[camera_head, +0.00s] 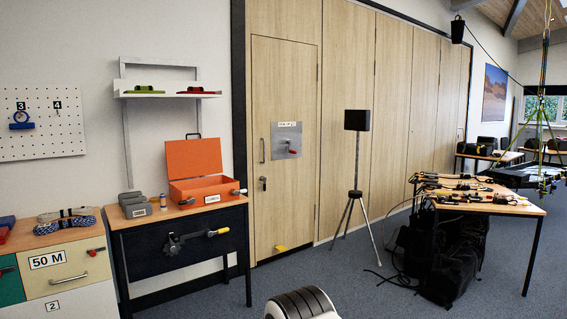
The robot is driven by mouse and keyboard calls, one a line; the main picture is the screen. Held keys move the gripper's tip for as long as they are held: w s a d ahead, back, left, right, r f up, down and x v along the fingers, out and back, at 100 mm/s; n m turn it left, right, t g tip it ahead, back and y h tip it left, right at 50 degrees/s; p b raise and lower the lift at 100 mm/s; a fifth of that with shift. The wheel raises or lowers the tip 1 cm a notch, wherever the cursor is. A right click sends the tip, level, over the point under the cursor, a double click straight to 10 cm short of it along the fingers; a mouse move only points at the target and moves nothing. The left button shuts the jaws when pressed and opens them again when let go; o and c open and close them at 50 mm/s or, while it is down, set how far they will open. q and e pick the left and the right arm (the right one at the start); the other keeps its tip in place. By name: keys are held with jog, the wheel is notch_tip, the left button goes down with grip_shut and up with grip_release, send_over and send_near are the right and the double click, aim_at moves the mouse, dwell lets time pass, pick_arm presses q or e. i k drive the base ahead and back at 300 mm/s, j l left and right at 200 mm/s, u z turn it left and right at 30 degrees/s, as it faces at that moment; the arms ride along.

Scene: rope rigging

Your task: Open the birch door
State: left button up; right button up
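The birch door (284,200) is a tall pale wood panel left of centre, set in a wider wood wall. It looks shut. A vertical pull handle (262,150) and a small dark lever lock (263,184) are on its left edge. A metal plate (286,139) with a red-gripped lever and a small label, too small to read, is mounted mid-door. A yellow piece (280,248) sits at the door's foot; I cannot tell whether it is fixed there. Neither of my grippers shows in this view.
A workbench (160,222) with an open orange toolbox (200,170) stands left of the door. A black box on a tripod (357,190) stands to its right. A table with tools (480,205) and black bags are further right. Open carpet lies before the door.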

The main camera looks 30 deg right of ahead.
aim_at(285, 78)
jog(key=i+l+z, duration=0.7)
jog(key=i+z, duration=0.15)
jog(key=i, duration=0.25)
jog(key=i+l+z, duration=0.1)
jog(key=i+z, duration=0.35)
jog(key=i, duration=1.95)
